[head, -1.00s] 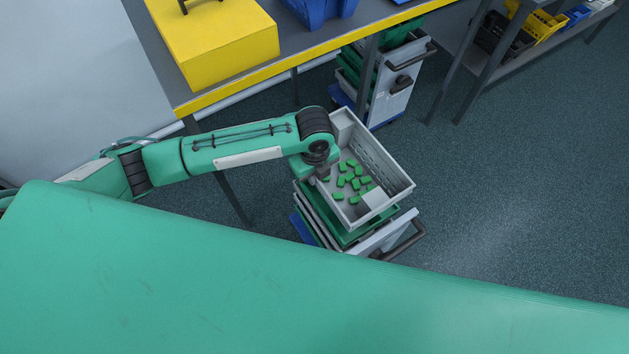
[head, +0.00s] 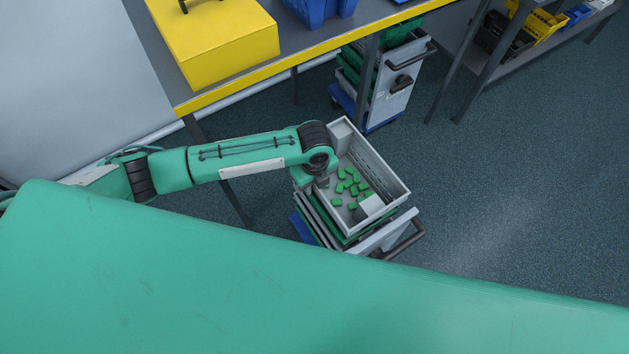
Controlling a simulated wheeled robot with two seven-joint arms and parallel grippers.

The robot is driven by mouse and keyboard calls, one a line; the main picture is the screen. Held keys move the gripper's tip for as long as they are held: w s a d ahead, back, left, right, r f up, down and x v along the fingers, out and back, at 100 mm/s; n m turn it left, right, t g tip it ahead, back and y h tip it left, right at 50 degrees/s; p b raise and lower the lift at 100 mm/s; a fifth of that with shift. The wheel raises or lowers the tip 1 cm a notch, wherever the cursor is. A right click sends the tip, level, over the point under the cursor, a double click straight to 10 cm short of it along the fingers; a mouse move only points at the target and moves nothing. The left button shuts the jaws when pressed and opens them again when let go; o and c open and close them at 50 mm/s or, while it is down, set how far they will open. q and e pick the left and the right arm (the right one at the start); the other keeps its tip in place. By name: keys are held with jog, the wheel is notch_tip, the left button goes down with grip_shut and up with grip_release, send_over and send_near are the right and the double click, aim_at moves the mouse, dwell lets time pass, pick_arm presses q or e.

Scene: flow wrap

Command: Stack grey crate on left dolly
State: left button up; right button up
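The grey crate (head: 386,176) holds several small green pieces and shows in the middle of the head view. It sits directly over a stack of green and grey crates on the near dolly (head: 302,229); whether it rests fully on them I cannot tell. This dolly has a blue base and a grey handle frame (head: 409,235). My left gripper (head: 323,182) is at the crate's left wall, and the crate moves with it, so it appears shut on that wall. Its fingertips are mostly hidden. My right gripper is out of view.
A second dolly (head: 394,90) with green crates stands behind, partly under the yellow-edged table (head: 330,45). A yellow block (head: 220,45) and a blue bin (head: 318,10) are on the table. The floor to the right is clear.

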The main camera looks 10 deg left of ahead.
pick_arm(q)
notch_tip(320, 180, up, 13)
dwell(0.7)
jog(key=shift+f, duration=0.1)
